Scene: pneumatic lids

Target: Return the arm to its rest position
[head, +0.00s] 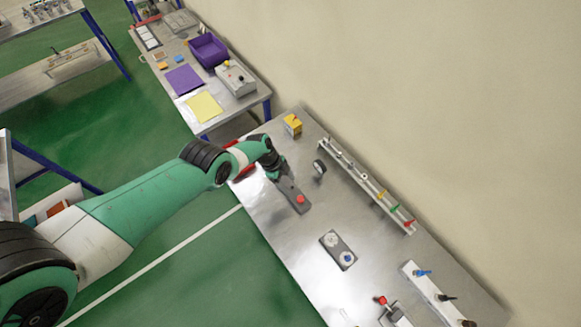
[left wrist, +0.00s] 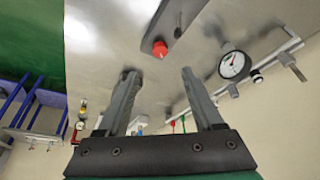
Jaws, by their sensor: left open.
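My left arm (head: 150,205) reaches in from the left over the metal table. Its gripper (head: 279,174) is above the table's near side, close to the grey plate (head: 291,190) with a red button (head: 300,199). In the left wrist view my left gripper (left wrist: 158,82) has its two fingers apart with nothing between them. The red button (left wrist: 159,49) shows beyond the fingertips, apart from them. My right gripper is not in view.
A pressure gauge (head: 319,167) and a yellow block (head: 292,124) stand nearby. A rail (head: 352,172) with coloured valves runs along the wall. A two-knob plate (head: 337,250) lies farther down. Another table behind holds a purple bin (head: 208,51). Green floor (head: 230,270) is open in front.

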